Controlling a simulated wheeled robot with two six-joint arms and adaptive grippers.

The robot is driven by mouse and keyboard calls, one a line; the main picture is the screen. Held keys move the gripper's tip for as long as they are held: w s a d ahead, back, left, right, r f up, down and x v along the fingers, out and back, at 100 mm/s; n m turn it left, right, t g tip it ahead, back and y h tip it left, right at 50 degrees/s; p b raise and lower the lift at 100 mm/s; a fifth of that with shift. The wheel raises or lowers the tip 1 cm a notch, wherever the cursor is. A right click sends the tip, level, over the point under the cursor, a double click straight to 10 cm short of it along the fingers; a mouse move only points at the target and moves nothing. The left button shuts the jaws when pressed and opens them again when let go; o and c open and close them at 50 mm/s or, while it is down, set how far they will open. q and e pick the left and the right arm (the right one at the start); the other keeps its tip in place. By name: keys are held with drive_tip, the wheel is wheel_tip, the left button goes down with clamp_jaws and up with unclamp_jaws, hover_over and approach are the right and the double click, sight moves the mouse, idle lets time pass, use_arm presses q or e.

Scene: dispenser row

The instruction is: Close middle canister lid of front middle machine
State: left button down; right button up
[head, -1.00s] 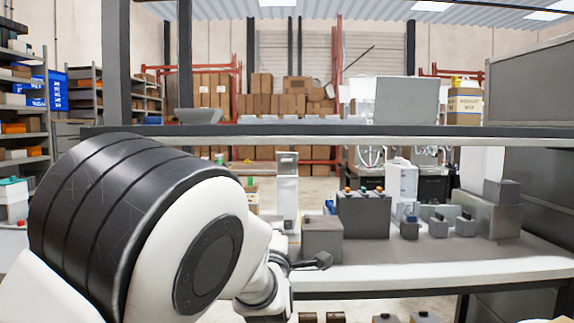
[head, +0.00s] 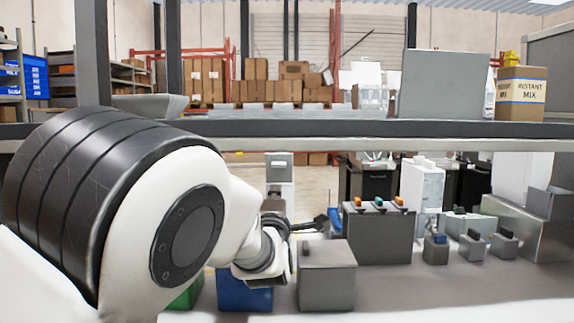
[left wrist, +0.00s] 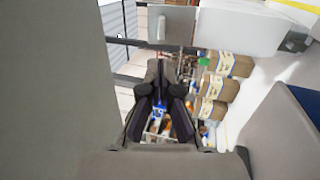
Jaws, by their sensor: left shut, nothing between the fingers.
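My left gripper (head: 312,224) reaches in from the left in the head view, its dark fingers pointing right above a grey box (head: 327,278) on the counter. In the left wrist view its dark fingers (left wrist: 161,92) are shut and empty. I cannot tell which machine is the front middle one, or identify its middle canister lid. A dark box with orange and teal knobs (head: 378,236) and a white upright unit (head: 422,188) stand right of the gripper. My right gripper is not in view.
Small grey units (head: 473,246) stand to the right. Large grey surfaces (left wrist: 50,95) flank the gripper in the wrist view.

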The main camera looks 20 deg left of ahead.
sight(278, 167)
use_arm(q)
drive_tip(key=p+x, duration=0.7)
drive_tip(key=x, duration=0.4)
drive_tip(key=shift+s, duration=0.1)
drive_tip(key=shift+w+a+f+p, duration=0.1)
drive_tip(key=shift+w+a+p, duration=0.1)
drive_tip(key=shift+w+p, duration=0.35)
drive_tip(key=shift+w, duration=0.1)
